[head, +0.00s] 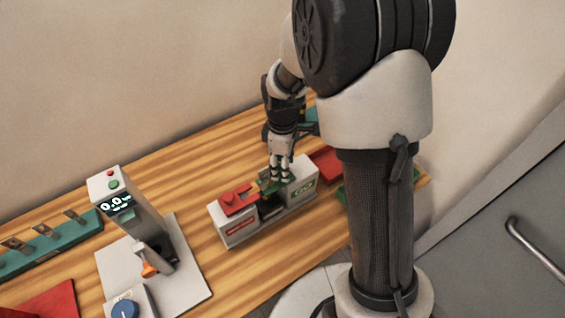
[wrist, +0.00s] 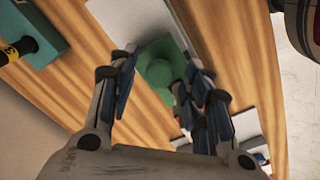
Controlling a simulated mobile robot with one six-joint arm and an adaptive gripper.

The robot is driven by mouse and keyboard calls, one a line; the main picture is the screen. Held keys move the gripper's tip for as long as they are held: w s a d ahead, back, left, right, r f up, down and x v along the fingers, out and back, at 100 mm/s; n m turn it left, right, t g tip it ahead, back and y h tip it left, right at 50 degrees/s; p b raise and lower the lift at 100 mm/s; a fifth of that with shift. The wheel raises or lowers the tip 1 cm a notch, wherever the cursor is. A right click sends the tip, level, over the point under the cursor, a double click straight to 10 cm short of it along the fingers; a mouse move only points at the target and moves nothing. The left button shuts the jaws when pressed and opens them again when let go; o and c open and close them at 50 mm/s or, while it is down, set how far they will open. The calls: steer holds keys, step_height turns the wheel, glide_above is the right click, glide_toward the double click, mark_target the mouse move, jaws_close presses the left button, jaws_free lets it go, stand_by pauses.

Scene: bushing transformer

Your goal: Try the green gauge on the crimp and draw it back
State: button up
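The green gauge (wrist: 175,52) is a flat plate with a round knob (wrist: 159,72). In the head view the green gauge (head: 266,187) shows partly below my gripper (head: 280,178), at the right part of a grey stand (head: 239,236) with a green GO label. My gripper (wrist: 158,84) has its fingers apart, one on each side of the knob, with a gap visible at the left finger. The fingers hide part of the gauge. A red gauge (head: 238,198) lies on the stand's left part. I cannot make out the crimp clearly.
Left of the stand is a grey device (head: 128,215) with a lit display, on a light plate, with an orange part (head: 149,270) low on it. A teal rack (head: 45,248) and a red tray (head: 45,303) are further left. A red tray (head: 325,160) lies right of the stand.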

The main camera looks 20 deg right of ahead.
jaws_close()
stand_by(0.3)
steer(key=d, duration=0.1)
steer(key=w+d, duration=0.1)
steer(key=d, duration=0.3)
steer(key=shift+w, duration=0.3)
steer(key=shift+a+r, duration=0.1)
steer(key=shift+o, duration=0.5)
jaws_free()
